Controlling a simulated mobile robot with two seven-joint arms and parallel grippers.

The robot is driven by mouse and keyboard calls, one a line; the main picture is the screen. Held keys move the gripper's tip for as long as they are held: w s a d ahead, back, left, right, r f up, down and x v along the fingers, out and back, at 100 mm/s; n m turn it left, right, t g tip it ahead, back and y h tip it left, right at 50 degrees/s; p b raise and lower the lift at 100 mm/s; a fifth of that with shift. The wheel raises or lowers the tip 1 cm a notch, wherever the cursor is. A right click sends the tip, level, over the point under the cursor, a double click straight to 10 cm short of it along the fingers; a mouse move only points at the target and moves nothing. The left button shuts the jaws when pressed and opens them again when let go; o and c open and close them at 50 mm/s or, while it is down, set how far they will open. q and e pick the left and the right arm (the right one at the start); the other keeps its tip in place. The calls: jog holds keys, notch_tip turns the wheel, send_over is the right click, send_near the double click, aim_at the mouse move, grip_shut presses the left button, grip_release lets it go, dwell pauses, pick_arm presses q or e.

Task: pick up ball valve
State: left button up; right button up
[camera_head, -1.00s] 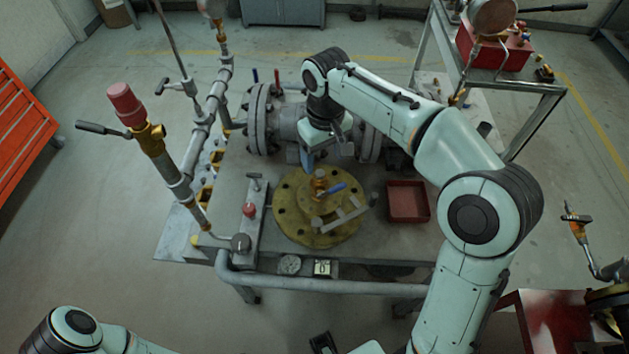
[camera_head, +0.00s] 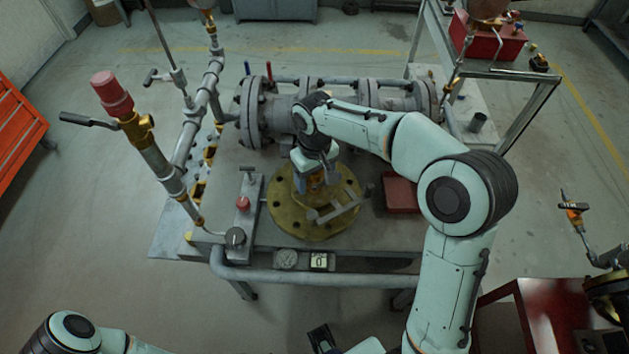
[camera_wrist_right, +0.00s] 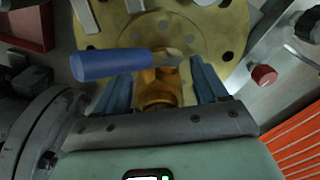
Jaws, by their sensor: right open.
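The ball valve has a brass body and a blue lever handle. In the right wrist view the brass body (camera_wrist_right: 160,85) sits between the two blue fingers of my right gripper (camera_wrist_right: 162,92), which are open with a gap on each side. The blue handle (camera_wrist_right: 112,64) points left across one finger. In the head view my right gripper (camera_head: 315,183) hangs over the yellow round flange (camera_head: 290,225) and covers most of the valve's brass body (camera_head: 317,181).
A grey bar tool (camera_head: 338,208) lies on the flange. A red tray (camera_head: 401,194) stands to its right, a red-knobbed fixture (camera_head: 243,203) to its left. A large flanged pipe (camera_head: 262,113) runs behind. A tall pipe with a red cap (camera_head: 112,95) rises at left.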

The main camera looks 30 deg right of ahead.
grip_shut()
jog(key=shift+r, duration=0.1)
